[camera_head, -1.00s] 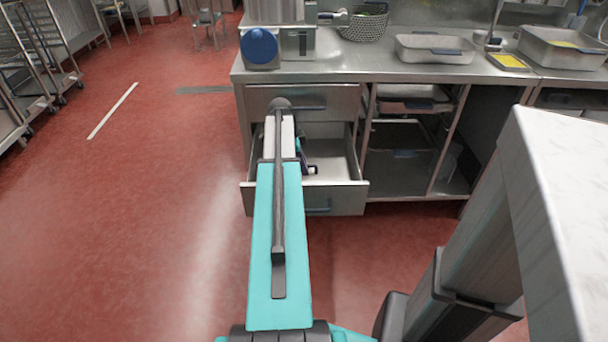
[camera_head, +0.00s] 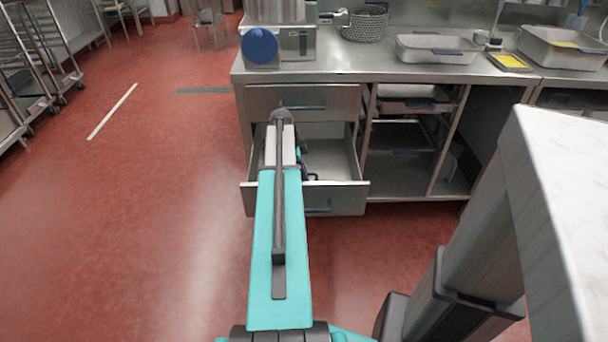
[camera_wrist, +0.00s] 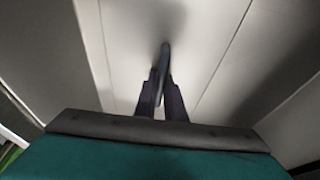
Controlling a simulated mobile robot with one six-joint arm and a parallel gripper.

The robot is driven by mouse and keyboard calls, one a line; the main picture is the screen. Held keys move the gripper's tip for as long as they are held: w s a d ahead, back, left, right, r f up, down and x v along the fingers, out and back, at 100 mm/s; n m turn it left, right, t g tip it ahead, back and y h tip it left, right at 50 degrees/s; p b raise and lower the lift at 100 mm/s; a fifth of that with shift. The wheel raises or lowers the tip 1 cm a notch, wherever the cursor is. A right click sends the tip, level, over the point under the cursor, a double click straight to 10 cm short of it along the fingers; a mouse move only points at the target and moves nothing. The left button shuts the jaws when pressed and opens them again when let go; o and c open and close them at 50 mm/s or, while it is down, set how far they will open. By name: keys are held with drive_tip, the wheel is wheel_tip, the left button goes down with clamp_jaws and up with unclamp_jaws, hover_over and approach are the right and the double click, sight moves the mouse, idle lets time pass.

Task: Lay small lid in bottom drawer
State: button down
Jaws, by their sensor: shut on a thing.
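The bottom drawer (camera_head: 345,195) stands pulled open under the counter, and its bare pale floor shows to the right of my arm. In the wrist view, my gripper (camera_wrist: 160,97) points down at the drawer's floor (camera_wrist: 125,30). It is shut on a thin dark piece, the small lid (camera_wrist: 164,62), seen nearly edge-on between the fingers. A soft shadow lies by the lid's far end; I cannot tell whether it touches the floor. In the head view, my arm and the drawer front hide the lid and most of the gripper.
The top drawer (camera_head: 330,100) is shut just above. The counter (camera_head: 350,62) carries a machine with a blue round knob (camera_head: 259,46), a mesh basket (camera_head: 364,25) and a steel pan (camera_head: 436,48). Open shelves (camera_head: 405,150) are to the right.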

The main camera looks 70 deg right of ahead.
drive_tip(key=c, duration=1.8)
unclamp_jaws()
drive_tip(key=shift+c, duration=0.2)
drive_tip(key=shift+r, duration=0.1)
drive_tip(key=p+v, duration=0.1)
drive_tip(key=v, duration=1.1)
